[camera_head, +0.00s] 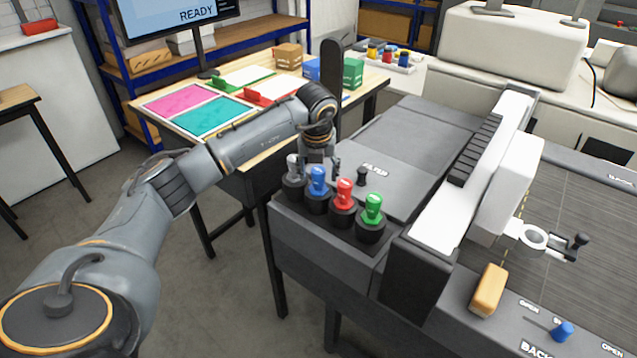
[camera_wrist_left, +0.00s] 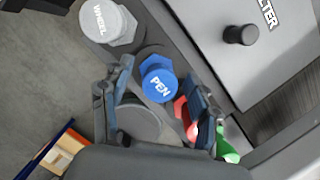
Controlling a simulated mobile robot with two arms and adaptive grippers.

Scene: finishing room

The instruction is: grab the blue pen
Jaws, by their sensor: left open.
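The blue pen (camera_head: 317,182) stands upright in a black holder on the near left corner of the grey machine. In the left wrist view its blue cap (camera_wrist_left: 158,78), marked PEN, shows between the two fingers. My left gripper (camera_head: 320,163) is just behind and above the row of tools. In the wrist view the left gripper (camera_wrist_left: 160,103) is open, one finger on each side of the pen. I cannot tell whether either finger touches it. The right gripper is not in view.
A grey tool (camera_head: 293,168) marked WHEEL stands left of the pen; a red tool (camera_head: 344,193) and a green tool (camera_head: 373,208) stand close on its right. A black knob (camera_head: 361,176) rises from the lid behind. A workbench (camera_head: 262,153) with coloured sheets is beyond.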

